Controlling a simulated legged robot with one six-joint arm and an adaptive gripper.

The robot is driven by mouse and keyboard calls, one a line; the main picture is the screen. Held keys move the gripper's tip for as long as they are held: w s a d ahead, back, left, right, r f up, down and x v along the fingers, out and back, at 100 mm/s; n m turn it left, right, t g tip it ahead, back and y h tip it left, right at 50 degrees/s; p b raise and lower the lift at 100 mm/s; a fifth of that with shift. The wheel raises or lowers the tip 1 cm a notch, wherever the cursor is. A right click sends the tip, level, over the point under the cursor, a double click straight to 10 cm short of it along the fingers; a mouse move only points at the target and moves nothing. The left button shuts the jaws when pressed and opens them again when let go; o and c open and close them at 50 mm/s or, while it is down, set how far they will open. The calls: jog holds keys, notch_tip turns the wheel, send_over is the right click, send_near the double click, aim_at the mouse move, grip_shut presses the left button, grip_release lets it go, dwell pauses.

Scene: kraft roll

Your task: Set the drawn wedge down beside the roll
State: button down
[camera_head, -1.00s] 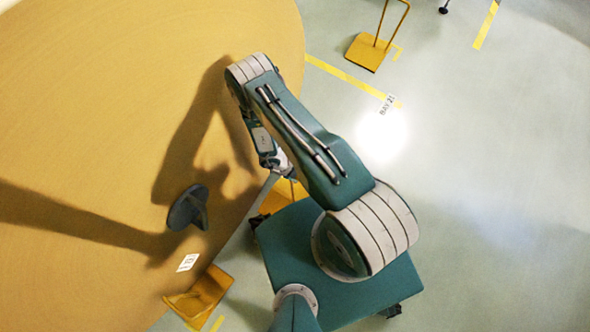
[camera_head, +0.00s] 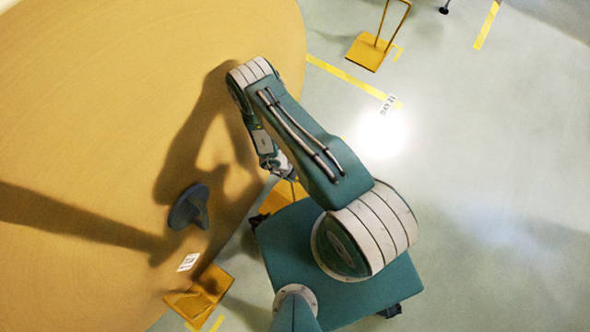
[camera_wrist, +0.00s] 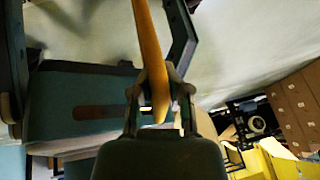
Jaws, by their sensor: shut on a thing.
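The roll (camera_head: 90,110) is a very large tan disc seen from above, filling the left of the head view. My gripper (camera_wrist: 157,92) is shut on an orange wedge (camera_wrist: 150,55), which shows as a long narrow piece between the fingers in the wrist view. In the head view my gripper (camera_head: 281,168) hangs by the roll's right edge, partly hidden by my arm. An orange piece (camera_head: 284,194) shows just below it; I cannot tell whether this is the held wedge. Another orange wedge (camera_head: 206,290) is at the roll's lower edge.
A yellow-orange plate with an upright handle (camera_head: 368,52) stands on the floor at the top. A dark grey round piece (camera_head: 186,208) shows over the roll. Yellow tape (camera_head: 345,76) marks the floor. Open floor lies to the right. Brown boxes (camera_wrist: 295,105) appear in the wrist view.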

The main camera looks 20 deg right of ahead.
jog(key=shift+f, duration=0.4)
dwell(0.3)
jog(key=c, duration=0.5)
grip_release()
jog(key=shift+c, duration=0.2)
jog(key=shift+a, duration=0.1)
jog(key=v, duration=0.7)
jog(key=shift+r, duration=0.25)
jog(key=shift+a, duration=0.1)
